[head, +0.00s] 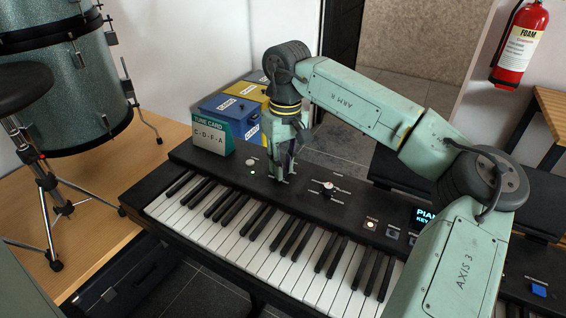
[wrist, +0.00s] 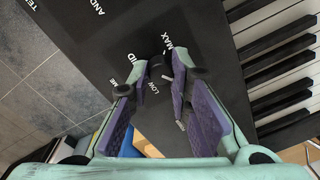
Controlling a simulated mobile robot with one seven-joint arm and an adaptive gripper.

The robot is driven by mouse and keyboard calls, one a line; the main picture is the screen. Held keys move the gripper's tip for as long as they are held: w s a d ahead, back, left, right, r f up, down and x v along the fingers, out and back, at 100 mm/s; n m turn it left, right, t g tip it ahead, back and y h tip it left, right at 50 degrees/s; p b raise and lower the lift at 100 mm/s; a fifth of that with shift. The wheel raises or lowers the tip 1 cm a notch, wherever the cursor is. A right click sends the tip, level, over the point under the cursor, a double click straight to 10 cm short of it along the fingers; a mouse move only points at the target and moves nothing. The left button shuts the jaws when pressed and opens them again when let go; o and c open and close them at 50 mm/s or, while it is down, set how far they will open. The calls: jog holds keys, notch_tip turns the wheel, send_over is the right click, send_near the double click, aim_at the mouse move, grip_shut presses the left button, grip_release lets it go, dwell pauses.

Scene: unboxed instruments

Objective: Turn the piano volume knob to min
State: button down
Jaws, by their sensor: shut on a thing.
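The piano (head: 232,170) is a black keyboard with a control panel behind its keys. My gripper (head: 283,178) points down onto the panel's left part in the head view. In the wrist view my gripper (wrist: 166,70) is closed around a small dark volume knob (wrist: 158,68), with MAX, MID, LOW and MIN lettering around it. The fingers hide much of the knob, and I cannot tell which mark it points to. In the head view the gripper hides this knob.
Another knob (head: 328,188) stands on the panel to the right. A green cue card (head: 211,137) stands on the piano's left end, with blue and yellow boxes (head: 228,108) behind. A drum (head: 62,95) and stool (head: 24,88) are at left. A fire extinguisher (head: 519,45) hangs at right.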

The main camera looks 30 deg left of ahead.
jog(key=shift+n, duration=1.1)
jog(key=c, duration=1.5)
grip_release()
jog(key=shift+o, duration=0.2)
jog(key=shift+r, duration=0.15)
notch_tip(320, 180, up, 12)
jog(key=shift+w, duration=0.2)
